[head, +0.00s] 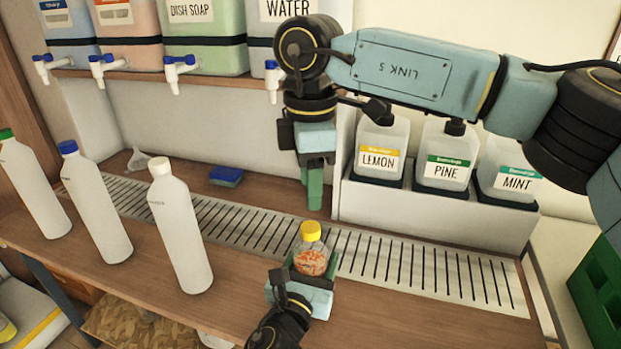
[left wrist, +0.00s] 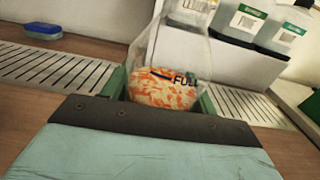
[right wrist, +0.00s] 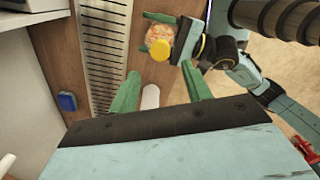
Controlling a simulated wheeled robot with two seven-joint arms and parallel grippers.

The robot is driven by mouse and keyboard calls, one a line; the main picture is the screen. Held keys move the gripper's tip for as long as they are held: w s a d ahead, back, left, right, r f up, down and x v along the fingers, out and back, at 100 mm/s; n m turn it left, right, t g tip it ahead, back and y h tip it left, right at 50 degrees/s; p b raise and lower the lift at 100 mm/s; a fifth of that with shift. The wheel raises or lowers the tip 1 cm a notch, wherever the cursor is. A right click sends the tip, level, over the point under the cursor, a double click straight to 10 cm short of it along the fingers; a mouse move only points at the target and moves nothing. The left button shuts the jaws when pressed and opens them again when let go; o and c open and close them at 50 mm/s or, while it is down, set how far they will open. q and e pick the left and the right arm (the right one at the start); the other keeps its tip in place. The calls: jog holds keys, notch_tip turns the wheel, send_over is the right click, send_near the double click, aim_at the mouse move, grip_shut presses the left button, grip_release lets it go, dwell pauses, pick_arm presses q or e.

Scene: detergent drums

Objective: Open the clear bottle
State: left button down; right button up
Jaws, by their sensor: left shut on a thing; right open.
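The clear bottle (head: 310,258) has a yellow cap (head: 311,231) and orange-and-white contents. My left gripper (head: 303,285) is shut around its lower body and holds it upright near the slotted grate. In the left wrist view the bottle (left wrist: 168,75) shows between the fingers with part of a dark "FULL" mark; its cap is out of frame. My right gripper (head: 314,188) points down, open and empty, above and behind the bottle. In the right wrist view the yellow cap (right wrist: 160,50) lies beyond the fingers, apart from them.
White bottles with white (head: 182,230), blue (head: 95,205) and green (head: 32,185) caps stand left. A blue sponge (head: 226,176) lies behind the grate (head: 420,268). Lemon (head: 380,150), pine (head: 445,155) and mint (head: 507,170) jugs stand back right. Drums with taps line the shelf above.

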aim_at(310, 227)
jog(key=shift+f+m, duration=0.15)
jog(key=shift+m, duration=0.25)
notch_tip(310, 227, down, 8)
jog(key=shift+r, duration=0.15)
